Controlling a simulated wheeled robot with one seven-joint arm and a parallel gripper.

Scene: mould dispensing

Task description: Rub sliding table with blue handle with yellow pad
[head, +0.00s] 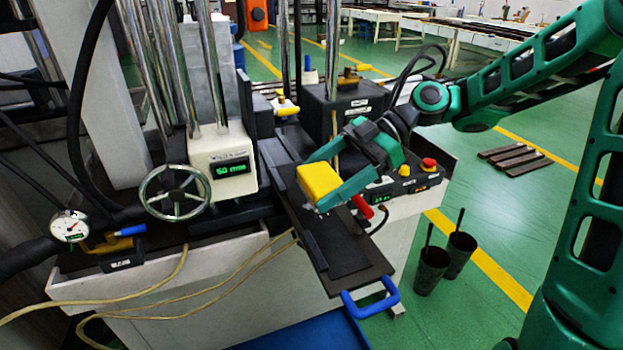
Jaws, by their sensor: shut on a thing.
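The sliding table (345,262) is a long dark plate that runs out toward the front of the machine. Its blue handle (371,299) is at its near end. My gripper (322,188) is shut on the yellow pad (318,181) and holds it over the far part of the sliding table. I cannot tell whether the pad touches the plate. My gripper hides part of the table's far end.
A control box (400,187) with red and yellow buttons and a red lever (362,207) stand close on the right. A handwheel (175,192) and a green display (231,168) are on the left. Two dark cups (431,270) stand on the floor at right.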

